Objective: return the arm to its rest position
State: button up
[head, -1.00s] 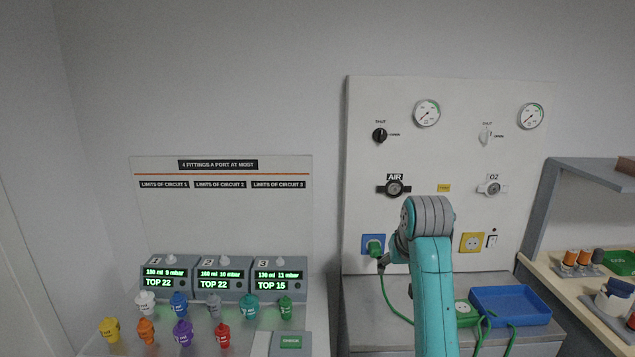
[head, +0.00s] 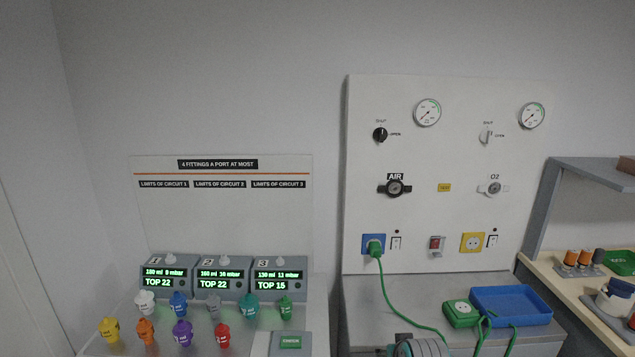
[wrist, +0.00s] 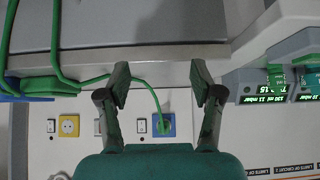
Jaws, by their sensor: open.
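My gripper (wrist: 160,85) is open and empty in the wrist view, its two dark fingers apart. The wrist view is upside down, with the wall panel's sockets beyond the fingers. In the head view, only the top of my arm (head: 418,346) shows at the bottom edge, and the gripper is out of that view. A green plug (head: 376,249) sits in the blue socket (head: 366,240) on the panel, and its green cord hangs down to the counter. The plug also shows in the wrist view (wrist: 163,126), between the fingers and farther off.
The grey counter (head: 400,292) holds a green socket box (head: 461,312) and a blue tray (head: 511,305). Three ventilator units (head: 222,276) stand at the left, with several coloured fittings in front. A shelf (head: 580,285) with parts is at the right.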

jog(key=s+f+t, duration=0.1)
jog(key=s+f, duration=0.4)
jog(key=s, duration=0.4)
jog(key=s+f+t, duration=0.1)
jog(key=s+f, duration=0.3)
jog(key=s, duration=0.5)
jog(key=s+f+t, duration=0.1)
jog(key=s+f, duration=0.4)
jog(key=s, duration=0.5)
jog(key=s+r+t, duration=0.1)
jog(key=s+r, duration=0.6)
jog(key=s, duration=0.6)
jog(key=s+r+t, duration=0.2)
jog(key=s+r, duration=0.5)
jog(key=s, duration=0.5)
jog(key=shift+s+r+t, duration=0.3)
jog(key=shift+s+r, duration=0.1)
